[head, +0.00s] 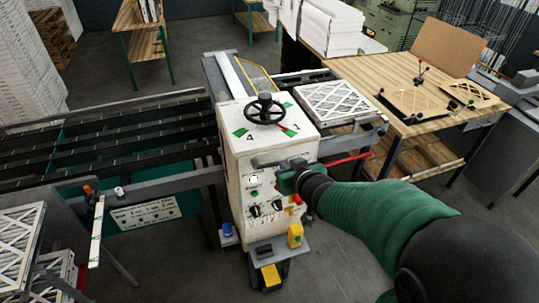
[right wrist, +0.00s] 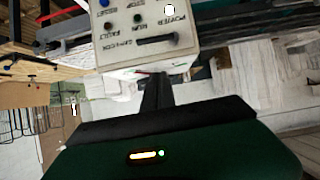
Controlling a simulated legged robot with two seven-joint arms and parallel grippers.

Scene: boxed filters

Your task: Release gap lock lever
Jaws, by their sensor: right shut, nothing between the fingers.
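The white machine cabinet (head: 240,150) stands in the middle of the head view with a black handwheel (head: 265,110) on top. A dark grey lever-like bar (head: 264,161) runs across its upper front; I cannot tell for certain that it is the gap lock lever. My right gripper (head: 284,181) is at the front's right side, just below this bar, and partly hides the panel. In the right wrist view its shut, empty fingers (right wrist: 157,90) point at the inverted labelled panel (right wrist: 125,22), near a dark bar (right wrist: 157,40). Contact is unclear. My left gripper is out of view.
A red-handled rod (head: 348,159) sticks out right of the cabinet, close above my right forearm. A framed filter (head: 335,101) lies on the machine's right side. A wooden table (head: 370,72) stands behind right. Black conveyor rails (head: 120,130) extend left. Yellow pedal parts (head: 271,276) sit low in front.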

